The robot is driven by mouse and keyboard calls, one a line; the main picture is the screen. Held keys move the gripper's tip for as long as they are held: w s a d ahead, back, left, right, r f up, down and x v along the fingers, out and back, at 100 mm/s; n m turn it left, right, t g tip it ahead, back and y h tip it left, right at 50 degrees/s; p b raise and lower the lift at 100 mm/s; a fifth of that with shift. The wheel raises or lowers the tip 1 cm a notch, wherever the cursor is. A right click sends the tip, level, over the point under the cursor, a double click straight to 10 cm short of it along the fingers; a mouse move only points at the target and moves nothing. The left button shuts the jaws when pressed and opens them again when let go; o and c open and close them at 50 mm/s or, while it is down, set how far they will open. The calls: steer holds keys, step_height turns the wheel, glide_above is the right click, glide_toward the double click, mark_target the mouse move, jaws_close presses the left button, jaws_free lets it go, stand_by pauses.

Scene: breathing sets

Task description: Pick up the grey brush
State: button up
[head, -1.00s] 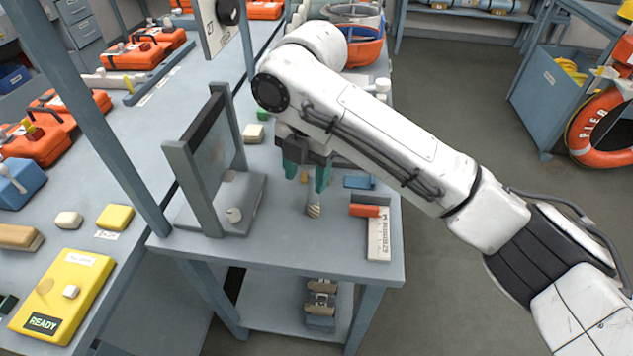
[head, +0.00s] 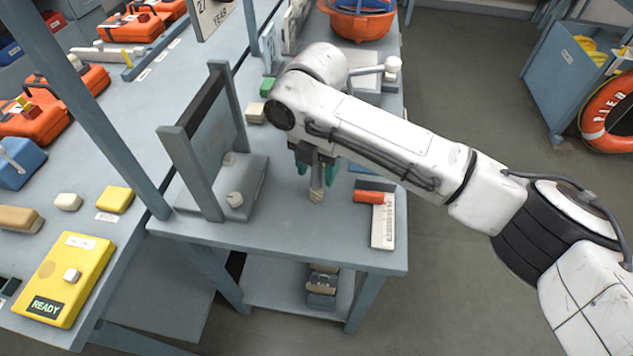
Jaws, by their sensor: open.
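The grey brush (head: 317,183) lies on the small blue-grey table (head: 290,232), its pale striped bristle end towards the table's front edge. My gripper (head: 316,171) reaches down over the brush's far end. Its teal fingers are apart, one to each side of the brush, and my arm comes in from the right. The far end of the brush is hidden beneath the gripper. I cannot tell whether the fingers touch it.
A framed upright panel on a grey base (head: 247,185) stands left of the gripper. An orange block (head: 369,197) and a white ruler-like strip (head: 383,228) lie to the right. A blue item (head: 362,167) is partly hidden behind my arm. The table's front strip is clear.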

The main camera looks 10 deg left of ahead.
steer(key=shift+f, duration=1.15)
jaws_close()
